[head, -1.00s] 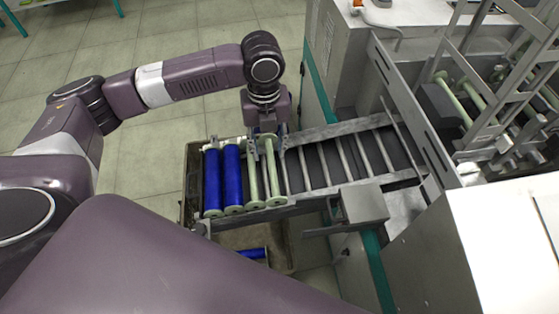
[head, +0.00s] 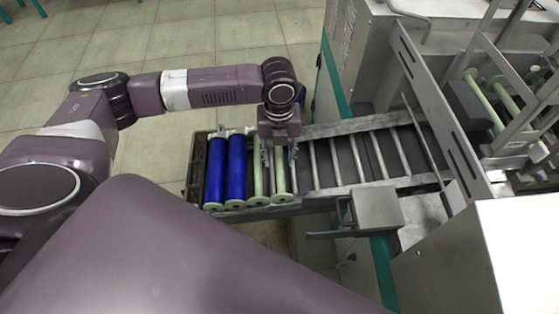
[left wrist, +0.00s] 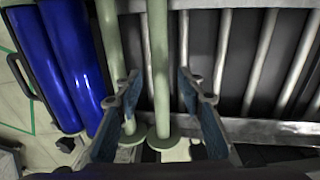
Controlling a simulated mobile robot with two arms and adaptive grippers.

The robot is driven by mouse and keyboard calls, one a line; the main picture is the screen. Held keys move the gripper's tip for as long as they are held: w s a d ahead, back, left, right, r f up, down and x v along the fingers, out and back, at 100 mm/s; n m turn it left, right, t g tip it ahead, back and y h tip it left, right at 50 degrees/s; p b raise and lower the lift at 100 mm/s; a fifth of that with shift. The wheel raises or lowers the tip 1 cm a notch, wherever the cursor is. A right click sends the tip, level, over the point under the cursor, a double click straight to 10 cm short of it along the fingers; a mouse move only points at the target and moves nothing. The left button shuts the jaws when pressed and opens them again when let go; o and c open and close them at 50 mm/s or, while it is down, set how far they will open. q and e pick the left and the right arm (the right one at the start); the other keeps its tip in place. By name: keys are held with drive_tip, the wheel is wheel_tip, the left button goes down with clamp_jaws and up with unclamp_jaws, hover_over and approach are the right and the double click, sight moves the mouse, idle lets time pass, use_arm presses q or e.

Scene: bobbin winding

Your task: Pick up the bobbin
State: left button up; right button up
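Two blue-wound bobbins (head: 215,172) lie side by side at the left end of the metal roller rack. To their right lie pale green bare bobbins, one (head: 258,183) beside another (head: 280,185). My left gripper (head: 279,157) is over the right green bobbin. In the left wrist view my left gripper (left wrist: 158,84) is open. Its blue-padded fingers stand on either side of a green bobbin (left wrist: 159,50), with gaps visible. The blue bobbins (left wrist: 72,60) also show there at the left. My right gripper is not in view.
The roller rack (head: 345,188) runs right, with bare rollers, toward a grey machine (head: 435,95) holding further green bobbins (head: 505,95). A grey metal box (head: 375,208) stands at the rack's front edge. Open tiled floor (head: 160,45) lies behind and left.

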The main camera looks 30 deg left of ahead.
use_arm(q)
drive_tip(key=shift+f, duration=0.55)
clamp_jaws()
drive_tip(key=shift+r, duration=0.1)
